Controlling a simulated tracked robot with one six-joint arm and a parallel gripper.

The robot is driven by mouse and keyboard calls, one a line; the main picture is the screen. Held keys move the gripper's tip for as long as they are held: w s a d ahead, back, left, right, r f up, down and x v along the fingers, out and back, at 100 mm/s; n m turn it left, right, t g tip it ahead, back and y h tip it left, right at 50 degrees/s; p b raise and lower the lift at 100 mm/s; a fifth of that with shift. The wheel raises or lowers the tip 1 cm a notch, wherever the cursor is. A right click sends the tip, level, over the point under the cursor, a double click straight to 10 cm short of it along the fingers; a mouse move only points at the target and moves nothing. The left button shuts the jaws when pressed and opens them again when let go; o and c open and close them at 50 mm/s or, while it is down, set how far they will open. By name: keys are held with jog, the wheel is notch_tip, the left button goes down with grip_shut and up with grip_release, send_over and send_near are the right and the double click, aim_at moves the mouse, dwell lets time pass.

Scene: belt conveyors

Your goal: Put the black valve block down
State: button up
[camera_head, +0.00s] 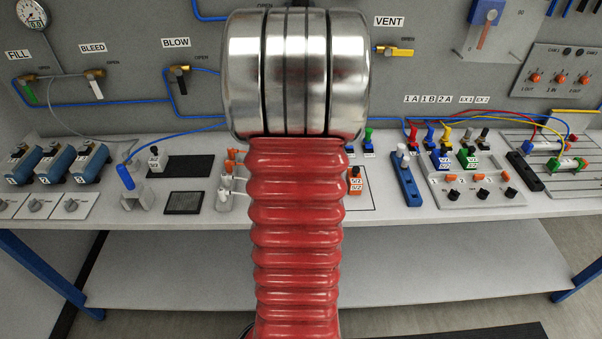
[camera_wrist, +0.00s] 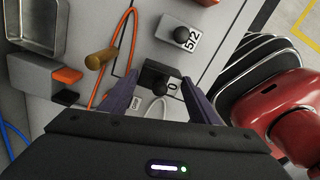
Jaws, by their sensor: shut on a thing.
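My gripper (camera_wrist: 165,98) shows in the wrist view with two dark purple fingers, one on each side of a black valve block (camera_wrist: 157,72). It is shut on this block. The block has a black knob and part of a white label with a "0" on its near side. Pale grey bench surface shows around it; I cannot tell whether the block touches the bench. In the head view my red arm and its metal joint hide the gripper and the block.
In the wrist view a knob labelled 5/2 (camera_wrist: 186,38), an orange tube (camera_wrist: 131,45), a brass cylinder (camera_wrist: 101,55) and a metal tray (camera_wrist: 38,22) lie close by. In the head view dark flat pads (camera_head: 181,166) and a blue block (camera_head: 405,180) stand on the bench.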

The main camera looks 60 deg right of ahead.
jog(key=shift+f, duration=0.8)
jog(key=shift+f, duration=0.1)
jog(key=o, duration=1.2)
notch_tip(320, 180, up, 12)
jog(key=shift+r, duration=0.1)
jog(key=shift+w, duration=0.1)
